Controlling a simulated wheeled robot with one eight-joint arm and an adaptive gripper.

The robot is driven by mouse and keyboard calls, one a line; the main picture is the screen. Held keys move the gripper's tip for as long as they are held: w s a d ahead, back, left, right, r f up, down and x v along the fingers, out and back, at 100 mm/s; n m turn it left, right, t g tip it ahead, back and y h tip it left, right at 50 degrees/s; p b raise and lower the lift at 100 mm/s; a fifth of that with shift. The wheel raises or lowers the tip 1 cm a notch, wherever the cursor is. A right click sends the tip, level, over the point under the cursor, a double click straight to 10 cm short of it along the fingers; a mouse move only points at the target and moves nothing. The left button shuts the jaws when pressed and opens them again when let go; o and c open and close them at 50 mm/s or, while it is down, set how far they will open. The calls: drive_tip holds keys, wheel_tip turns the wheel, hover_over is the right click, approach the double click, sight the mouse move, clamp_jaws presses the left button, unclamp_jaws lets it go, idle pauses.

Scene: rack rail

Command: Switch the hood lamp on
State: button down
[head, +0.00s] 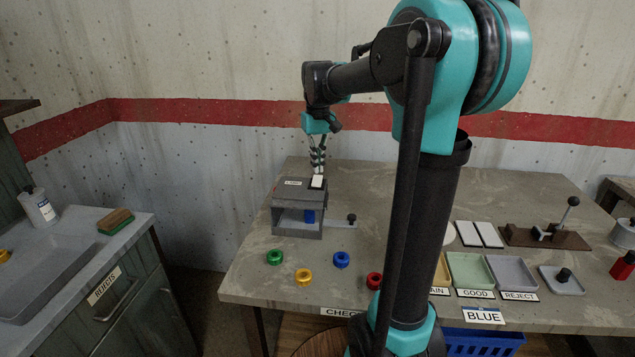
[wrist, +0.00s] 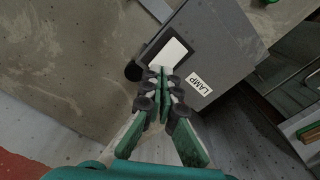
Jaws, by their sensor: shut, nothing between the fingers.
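The grey hood (head: 298,225) is a box with an open front, standing at the back left of the table. On its top are a small "LAMP" label (head: 293,183) and a white rocker switch (head: 317,182) in a dark frame. In the wrist view the switch (wrist: 168,58) and the label (wrist: 200,84) lie just beyond my fingertips. My gripper (head: 317,170) is shut and empty, pointing down at the switch. In the wrist view its tips (wrist: 162,72) overlap the switch's near edge; I cannot tell whether they touch it. A blue piece (head: 310,216) shows inside the hood.
Green, yellow, blue and red rings (head: 341,259) lie in front of the hood. A small handle (head: 351,218) sticks out at its right. Trays (head: 470,270) and a lever stand (head: 545,237) are on the right. A sink counter (head: 130,232) stands at left across a gap.

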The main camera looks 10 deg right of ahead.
sight(318, 177)
drive_tip(key=shift+f, duration=1.05)
idle(0.5)
drive_tip(key=shift+r, duration=3.55)
